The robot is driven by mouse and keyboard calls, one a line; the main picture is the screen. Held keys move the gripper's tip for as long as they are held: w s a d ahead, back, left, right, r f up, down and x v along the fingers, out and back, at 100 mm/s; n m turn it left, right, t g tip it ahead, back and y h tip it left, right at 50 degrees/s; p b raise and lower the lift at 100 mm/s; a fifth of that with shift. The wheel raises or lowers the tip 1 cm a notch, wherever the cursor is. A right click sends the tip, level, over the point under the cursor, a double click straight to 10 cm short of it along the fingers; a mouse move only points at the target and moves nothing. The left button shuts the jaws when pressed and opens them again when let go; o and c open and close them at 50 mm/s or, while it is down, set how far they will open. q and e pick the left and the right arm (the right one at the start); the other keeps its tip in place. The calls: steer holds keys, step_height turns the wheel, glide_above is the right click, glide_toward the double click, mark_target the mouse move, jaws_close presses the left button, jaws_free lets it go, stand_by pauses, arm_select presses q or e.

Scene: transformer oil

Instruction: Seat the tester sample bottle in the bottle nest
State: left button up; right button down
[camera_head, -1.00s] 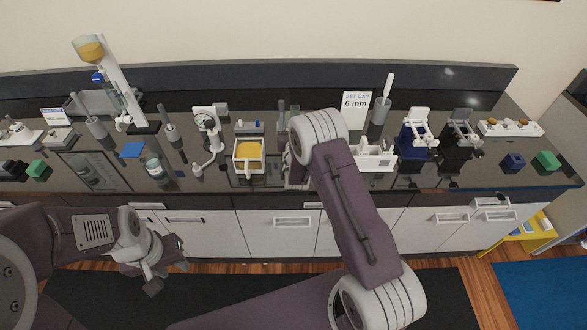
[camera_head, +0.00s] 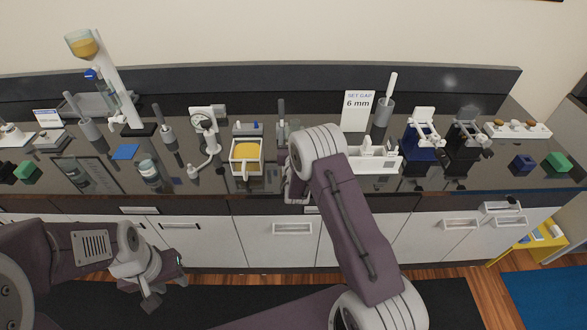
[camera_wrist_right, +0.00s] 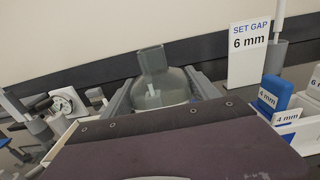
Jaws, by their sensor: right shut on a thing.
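The sample bottle (camera_wrist_right: 165,88) is a grey, see-through bottle with a wide body and a narrow, open neck. In the right wrist view it stands upright between the two grey fingers of my right gripper (camera_wrist_right: 168,97), which is shut on it. The dark wrist housing hides the bottle's lower part. In the head view my right gripper (camera_head: 296,188) is mostly hidden behind its own arm, over the bench's front edge. My left gripper (camera_head: 166,286) hangs empty and open in front of the cabinets. I cannot pick out the bottle nest for certain.
The dark bench (camera_head: 225,185) holds a dial gauge stand (camera_head: 206,135), a white-rimmed tray of yellow oil (camera_head: 246,153) and a glass jar (camera_head: 149,171). A white gauge holder (camera_head: 375,160) and a "SET GAP 6 mm" card (camera_head: 357,110) stand right of my right arm.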

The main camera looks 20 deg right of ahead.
steer(key=shift+r, duration=0.1)
steer(key=shift+b, duration=0.3)
steer(key=shift+b, duration=0.8)
stand_by(1.4)
steer(key=shift+f+b, duration=1.7)
steer(key=shift+b, duration=0.2)
steer(key=shift+c, duration=1.9)
jaws_free()
steer(key=shift+o, duration=1.2)
steer(key=shift+s, duration=0.1)
steer(key=shift+f, duration=0.15)
steer(key=b+v, duration=0.2)
steer(key=v, duration=0.7)
